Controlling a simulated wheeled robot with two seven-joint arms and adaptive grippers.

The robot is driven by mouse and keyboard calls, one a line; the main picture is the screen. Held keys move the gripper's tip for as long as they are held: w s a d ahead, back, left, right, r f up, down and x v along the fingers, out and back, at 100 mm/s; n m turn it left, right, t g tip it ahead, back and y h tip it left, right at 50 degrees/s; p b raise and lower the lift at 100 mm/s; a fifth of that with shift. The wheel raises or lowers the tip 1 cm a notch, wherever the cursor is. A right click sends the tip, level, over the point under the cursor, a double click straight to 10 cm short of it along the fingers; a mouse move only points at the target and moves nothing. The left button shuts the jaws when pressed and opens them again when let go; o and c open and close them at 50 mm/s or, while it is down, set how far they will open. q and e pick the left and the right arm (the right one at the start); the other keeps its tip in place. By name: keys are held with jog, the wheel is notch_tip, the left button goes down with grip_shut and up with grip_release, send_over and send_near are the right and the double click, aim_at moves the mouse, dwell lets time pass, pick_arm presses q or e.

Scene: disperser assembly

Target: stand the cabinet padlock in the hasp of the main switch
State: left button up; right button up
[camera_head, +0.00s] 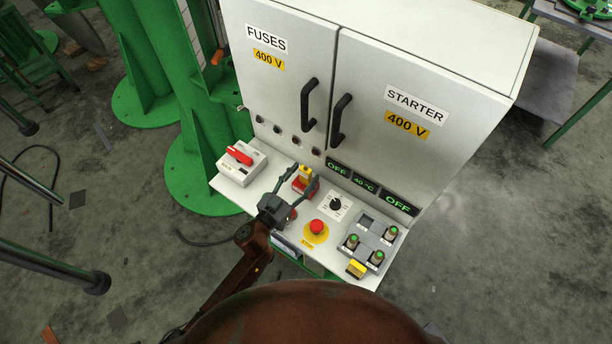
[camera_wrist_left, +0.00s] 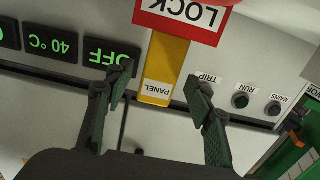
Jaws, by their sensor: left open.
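The main switch (camera_head: 241,163), a white box with a red handle, sits at the left end of the control desk; its hasp is too small to make out. A yellow piece marked PANEL (camera_wrist_left: 165,65), which looks like the cabinet padlock, stands by a red block marked LOCK (camera_wrist_left: 182,16). In the head view the yellow piece (camera_head: 305,173) shows among my fingers. My left gripper (camera_head: 304,180) is open around it. In the left wrist view the fingers (camera_wrist_left: 158,78) lie on either side of it with gaps. My right gripper is not in view.
The grey cabinet (camera_head: 370,80) rises behind the desk. Close by on the right are a red emergency stop (camera_head: 317,227), a black rotary knob (camera_head: 335,203) and a grey panel of green-topped buttons (camera_head: 369,243). Another yellow piece (camera_head: 356,268) is at the front right.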

pick_arm(q)
jog(key=shift+w+d, duration=0.5)
jog(key=shift+c, duration=0.3)
grip_shut()
